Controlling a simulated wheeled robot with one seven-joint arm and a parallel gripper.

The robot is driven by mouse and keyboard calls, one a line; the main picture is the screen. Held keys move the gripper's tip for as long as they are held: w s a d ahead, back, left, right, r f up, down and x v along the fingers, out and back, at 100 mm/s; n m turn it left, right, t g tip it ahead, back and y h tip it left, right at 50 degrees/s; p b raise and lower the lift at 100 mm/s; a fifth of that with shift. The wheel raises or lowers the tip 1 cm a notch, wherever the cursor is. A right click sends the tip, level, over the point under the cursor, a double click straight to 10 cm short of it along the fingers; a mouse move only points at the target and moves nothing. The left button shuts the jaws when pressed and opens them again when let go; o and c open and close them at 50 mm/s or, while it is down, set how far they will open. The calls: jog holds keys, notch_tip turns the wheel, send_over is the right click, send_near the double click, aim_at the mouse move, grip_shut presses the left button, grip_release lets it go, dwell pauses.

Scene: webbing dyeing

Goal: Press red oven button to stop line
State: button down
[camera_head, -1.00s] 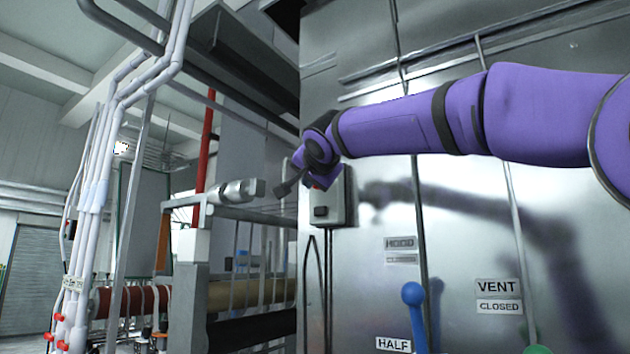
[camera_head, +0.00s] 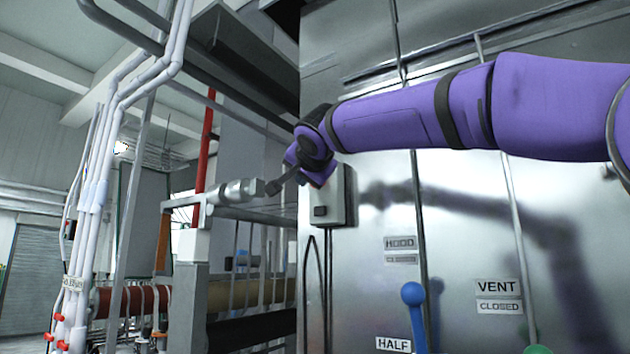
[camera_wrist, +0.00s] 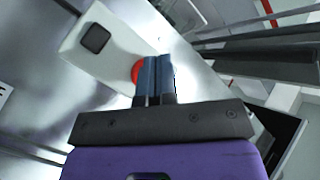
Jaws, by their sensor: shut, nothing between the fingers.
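The red oven button (camera_wrist: 136,72) shows in the wrist view as a round red edge on a pale control box (camera_wrist: 80,50). The box also has a dark square switch (camera_wrist: 95,38). My gripper (camera_wrist: 157,60) is shut and empty. Its two blue fingers lie side by side and cover the right part of the button in this view. I cannot tell whether they touch it. In the head view the control box (camera_head: 341,205) hangs on the steel oven wall, and my purple wrist covers its upper part. The fingers cannot be made out there.
The steel oven wall (camera_head: 460,215) stands close behind my arm. A blue-knobbed lever (camera_head: 412,294) is below, near the HALF label (camera_head: 393,344). The VENT label (camera_head: 497,286) is to the right. A silver cylinder (camera_head: 238,191) and rails stand left of the box.

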jog(key=shift+s+a, duration=0.7)
jog(key=shift+s, duration=0.2)
jog(key=shift+s+a, duration=0.7)
jog(key=shift+s, duration=0.2)
jog(key=s+d+f+n+g+h, duration=0.1)
jog(key=s+d+f+g, duration=0.1)
jog(key=s+d+f, duration=0.4)
jog(key=s+d+f+n+g+h, duration=0.1)
jog(key=s+d+f+g, duration=0.15)
jog(key=d+f, duration=0.55)
jog(key=s+d+f+n+g+h, duration=0.1)
jog(key=s+d+f+g, duration=0.1)
jog(key=s+d+f, duration=0.5)
jog(key=s+d+f+n+g, duration=0.1)
jog(key=s+d+f, duration=0.2)
jog(key=s+f, duration=0.2)
jog(key=s+d+f+n+g, duration=0.1)
jog(key=s+d+f+g, duration=0.1)
jog(key=s+f, duration=0.4)
jog(key=s+d+f+n+g+y, duration=0.1)
jog(key=s+d+f, duration=0.3)
jog(key=f, duration=0.6)
jog(key=shift+s, duration=1)
jog(key=shift+d+g, duration=0.15)
jog(key=shift+g, duration=0.1)
